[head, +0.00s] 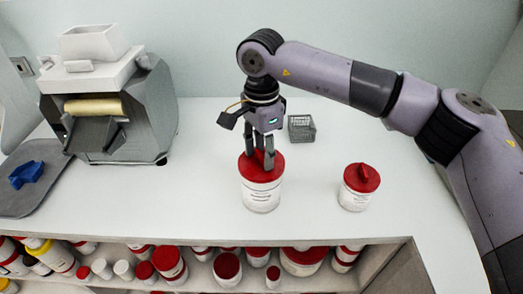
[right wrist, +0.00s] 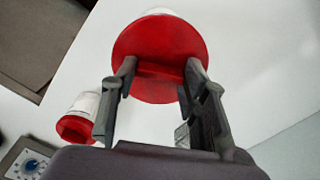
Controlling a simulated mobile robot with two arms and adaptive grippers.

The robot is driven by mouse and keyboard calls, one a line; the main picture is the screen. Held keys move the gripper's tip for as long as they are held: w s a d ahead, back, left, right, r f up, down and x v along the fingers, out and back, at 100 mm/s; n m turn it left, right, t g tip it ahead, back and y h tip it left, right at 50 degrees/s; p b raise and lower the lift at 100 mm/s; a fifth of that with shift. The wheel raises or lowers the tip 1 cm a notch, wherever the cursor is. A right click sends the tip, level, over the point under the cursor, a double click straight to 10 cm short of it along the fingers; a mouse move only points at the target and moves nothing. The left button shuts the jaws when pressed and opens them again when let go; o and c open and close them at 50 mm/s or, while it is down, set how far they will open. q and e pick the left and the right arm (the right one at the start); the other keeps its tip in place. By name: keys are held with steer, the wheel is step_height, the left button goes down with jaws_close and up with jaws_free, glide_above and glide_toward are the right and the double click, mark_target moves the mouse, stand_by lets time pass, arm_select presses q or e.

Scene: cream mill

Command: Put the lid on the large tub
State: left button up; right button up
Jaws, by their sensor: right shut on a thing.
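The large tub (head: 261,193) is white with a printed label and stands upright on the white counter. Its red lid (head: 275,169) is at the tub's mouth and looks level there; I cannot tell if it is fully seated. My right gripper (head: 262,160) points down from above and is shut on the raised grip of the lid. In the right wrist view the red lid (right wrist: 160,40) fills the space beyond the two fingers (right wrist: 155,75), with a bit of the white tub (right wrist: 172,11) behind it. My left gripper is not in view.
A smaller white tub (head: 354,199) with a red lid (head: 362,177) stands to the right. A grey wire basket (head: 301,129) is behind. A grey mill (head: 120,115) and a mat (head: 45,155) with a blue piece (head: 26,173) are left. Several tubs fill the shelf below.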

steer(key=shift+f+b, duration=0.35)
steer(key=shift+b, duration=0.25)
stand_by(1.0)
steer(key=o, duration=0.9)
steer(key=shift+o, duration=0.5)
steer(key=o, duration=0.4)
steer(key=shift+r+p, duration=1.25)
steer(key=shift+r, duration=1.05)
